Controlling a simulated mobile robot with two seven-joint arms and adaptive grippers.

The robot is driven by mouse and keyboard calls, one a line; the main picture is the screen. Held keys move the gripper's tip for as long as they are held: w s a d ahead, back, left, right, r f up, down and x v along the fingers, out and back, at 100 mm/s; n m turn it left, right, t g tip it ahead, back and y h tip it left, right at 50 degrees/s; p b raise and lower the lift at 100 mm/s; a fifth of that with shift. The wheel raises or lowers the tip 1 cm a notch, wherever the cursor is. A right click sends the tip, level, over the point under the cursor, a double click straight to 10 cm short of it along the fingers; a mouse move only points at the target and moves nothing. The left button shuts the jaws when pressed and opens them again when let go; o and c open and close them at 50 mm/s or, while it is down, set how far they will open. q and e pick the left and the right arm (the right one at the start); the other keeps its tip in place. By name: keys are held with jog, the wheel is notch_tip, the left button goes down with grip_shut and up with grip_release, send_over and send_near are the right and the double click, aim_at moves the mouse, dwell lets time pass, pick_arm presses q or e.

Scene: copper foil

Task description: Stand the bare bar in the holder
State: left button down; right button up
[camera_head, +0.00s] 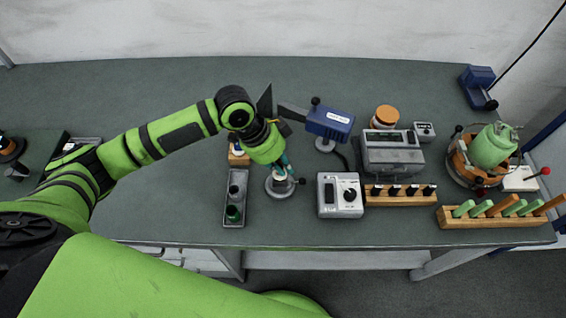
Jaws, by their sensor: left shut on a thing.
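My left gripper (281,168) points down over a small round grey stand (280,189) with a side knob, which may be the holder. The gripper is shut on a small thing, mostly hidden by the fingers. I cannot tell for sure that it is the bare bar, nor whether it touches the stand. A long wooden rack (474,222) at the right front holds several slanted green and orange-brown bars (498,207). My right gripper is not in view.
Close right of the stand is a grey box with a dial (340,196); close left, a grey tray (235,186) with dark and green pieces. Behind stands a blue device (330,122). A wooden block with several black-topped pieces (400,194) sits further right. The table's back left (130,85) is clear.

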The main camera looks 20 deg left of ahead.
pick_arm(q)
jog(key=shift+f, duration=0.2)
jog(key=shift+f, duration=0.25)
jog(key=c, duration=1.2)
grip_release()
jog(key=v, duration=1.2)
jog(key=shift+s, duration=0.1)
jog(key=o, duration=0.3)
jog(key=shift+r, duration=0.15)
